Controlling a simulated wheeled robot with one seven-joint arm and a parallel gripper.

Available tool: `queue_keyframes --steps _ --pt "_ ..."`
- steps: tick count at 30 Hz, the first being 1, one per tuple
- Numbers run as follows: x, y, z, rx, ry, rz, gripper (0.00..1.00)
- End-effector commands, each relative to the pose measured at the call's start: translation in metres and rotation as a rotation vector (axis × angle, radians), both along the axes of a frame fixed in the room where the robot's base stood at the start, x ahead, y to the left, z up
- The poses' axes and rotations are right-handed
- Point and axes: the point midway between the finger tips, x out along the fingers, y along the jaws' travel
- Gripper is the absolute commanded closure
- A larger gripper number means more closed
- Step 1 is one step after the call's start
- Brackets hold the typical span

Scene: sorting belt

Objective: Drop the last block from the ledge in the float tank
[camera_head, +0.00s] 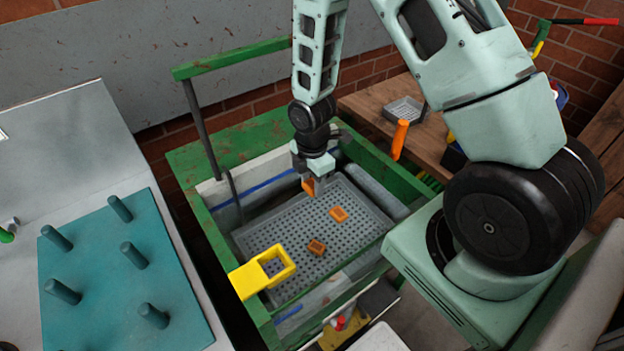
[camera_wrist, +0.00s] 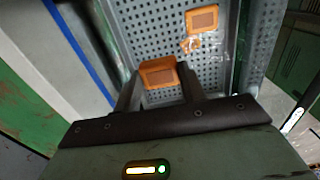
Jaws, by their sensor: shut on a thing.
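My gripper (camera_head: 316,186) is over the float tank and shut on an orange block (camera_head: 308,185). In the wrist view the held block (camera_wrist: 158,72) sits between the two dark fingers (camera_wrist: 160,90). The float tank (camera_head: 228,215) has green outer walls and a grey perforated floor panel (camera_head: 290,240). Two other orange blocks are inside it, one at the right (camera_head: 339,214) and one nearer the front (camera_head: 316,247). A yellow square-ended piece (camera_head: 262,272) reaches over the tank's front left side. I cannot identify a ledge for certain.
A teal board with several upright pegs (camera_head: 120,275) lies on a grey surface at the left. A green rail (camera_head: 232,58) stands above the tank's back. A wooden bench (camera_head: 385,105) with a grey tray (camera_head: 405,109) and an orange-handled tool (camera_head: 400,138) is behind right.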

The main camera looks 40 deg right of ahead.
Motion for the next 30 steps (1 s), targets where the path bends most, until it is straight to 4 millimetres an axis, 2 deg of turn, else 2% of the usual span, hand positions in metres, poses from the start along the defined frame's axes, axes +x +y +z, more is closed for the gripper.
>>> queue_keyframes --steps 2,3,5,17,23,30 --pt "0.000 0.000 0.001 0.000 0.000 0.000 0.81" --pt "0.000 0.000 0.000 0.000 0.000 0.000 0.51" --pt "0.000 0.000 0.001 0.000 0.000 0.000 0.34" --pt "0.000 0.000 0.006 0.000 -0.001 -0.001 0.34" --pt "0.001 -0.001 0.035 0.000 -0.006 -0.001 0.34" --pt "0.001 -0.001 0.088 0.000 -0.006 -0.002 0.34"
